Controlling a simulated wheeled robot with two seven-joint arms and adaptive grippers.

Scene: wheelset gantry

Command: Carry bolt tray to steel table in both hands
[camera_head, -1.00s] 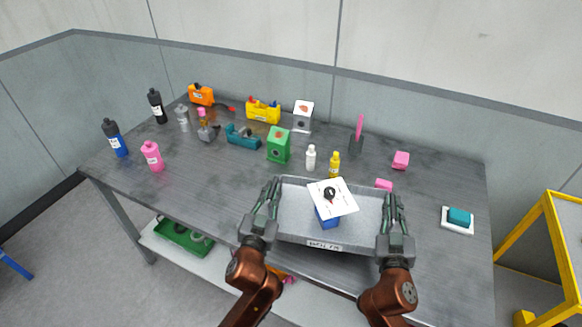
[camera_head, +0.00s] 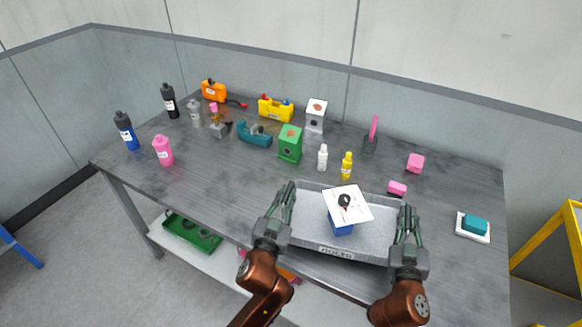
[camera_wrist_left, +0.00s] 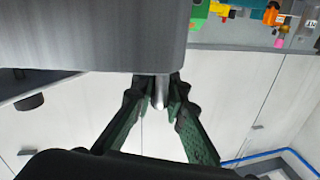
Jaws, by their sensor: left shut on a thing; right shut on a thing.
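The grey bolt tray (camera_head: 300,228) is held between my two grippers at the front edge of the steel table (camera_head: 215,185). A blue box (camera_head: 341,230) with a white card and a black knob on top (camera_head: 347,203) sits in it. My left gripper (camera_head: 283,205) is shut on the tray's left end; in the left wrist view its fingers (camera_wrist_left: 158,95) close on a part below a large grey surface. My right gripper (camera_head: 407,225) is shut on the tray's right end. Whether the tray's underside touches the table is hidden.
Behind the tray stand a white bottle (camera_head: 322,158), a yellow bottle (camera_head: 347,166) and a pink block (camera_head: 397,188). A green box (camera_head: 290,144) is farther back. A teal sponge on a white dish (camera_head: 474,226) lies right. The table's left front is clear.

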